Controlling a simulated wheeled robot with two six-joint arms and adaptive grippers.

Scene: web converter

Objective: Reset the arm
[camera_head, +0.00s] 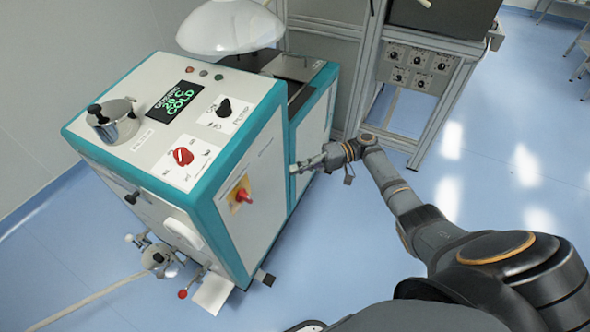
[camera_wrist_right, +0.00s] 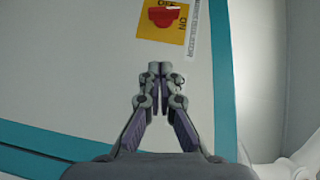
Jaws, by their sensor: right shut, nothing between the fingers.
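My right arm comes in from the lower right in the head view. Its gripper (camera_head: 299,167) is beside the right side of a white and teal machine (camera_head: 262,160), near the machine's far part. In the right wrist view the gripper (camera_wrist_right: 159,70) is shut, its fingertips together with nothing between them. A red rotary switch on a yellow plate (camera_wrist_right: 163,18) lies just beyond the fingertips; the head view shows this red switch (camera_head: 243,195) to the left of the gripper. I cannot tell whether the gripper touches the panel. My left gripper is not in view.
The machine top has a display (camera_head: 174,102) reading COLD, a red knob (camera_head: 182,156), a black knob (camera_head: 223,108) and a metal pot (camera_head: 113,121). A metal frame with a control box (camera_head: 413,72) stands behind. Blue floor (camera_head: 490,150) is open at right.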

